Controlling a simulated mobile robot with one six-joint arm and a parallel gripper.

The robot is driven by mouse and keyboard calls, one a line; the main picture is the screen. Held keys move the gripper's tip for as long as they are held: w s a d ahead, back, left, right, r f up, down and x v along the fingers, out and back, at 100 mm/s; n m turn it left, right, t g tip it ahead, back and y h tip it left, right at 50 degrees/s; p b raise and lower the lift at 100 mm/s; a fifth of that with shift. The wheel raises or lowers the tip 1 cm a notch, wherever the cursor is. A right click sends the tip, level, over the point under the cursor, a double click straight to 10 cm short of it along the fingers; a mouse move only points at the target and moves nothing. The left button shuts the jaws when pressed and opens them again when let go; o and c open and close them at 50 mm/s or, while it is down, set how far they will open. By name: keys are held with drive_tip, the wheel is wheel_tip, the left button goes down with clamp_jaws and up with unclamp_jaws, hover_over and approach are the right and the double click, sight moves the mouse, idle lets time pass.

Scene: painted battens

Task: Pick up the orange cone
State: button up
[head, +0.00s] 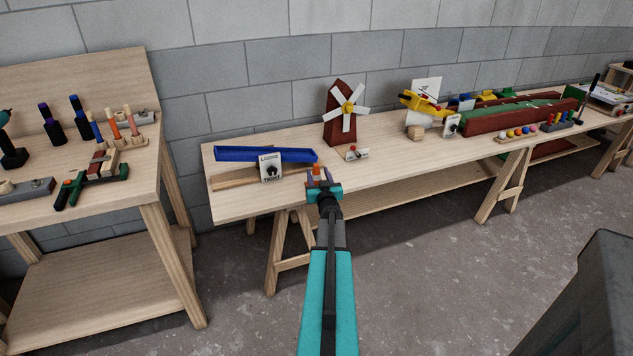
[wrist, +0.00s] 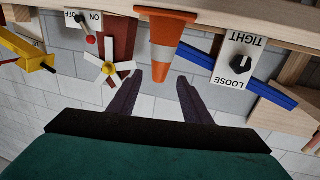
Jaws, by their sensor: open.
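The orange cone (head: 316,171) with a pale band stands at the front edge of the long wooden table (head: 232,200), just beyond my gripper. In the wrist view, which shows the scene upside down, the cone (wrist: 162,52) is upright on its base with its tip towards my gripper. My gripper (head: 323,187) is open. In the wrist view its two dark fingers (wrist: 159,80) lie one on each side of the cone's tip. I see gaps on both sides and no contact. I cannot tell how deep the tip is between the fingers.
Left of the cone are a blue batten (head: 240,153) and a LOOSE/TIGHT dial plate (head: 271,168). A red windmill (head: 337,131) and a small switch plate (head: 357,153) stand to the right. Another bench (head: 180,229) with tools is at the left.

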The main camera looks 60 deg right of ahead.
sight(317, 169)
drive_tip(key=shift+p+x, duration=0.35)
drive_tip(key=shift+x, duration=2.1)
clamp_jaws()
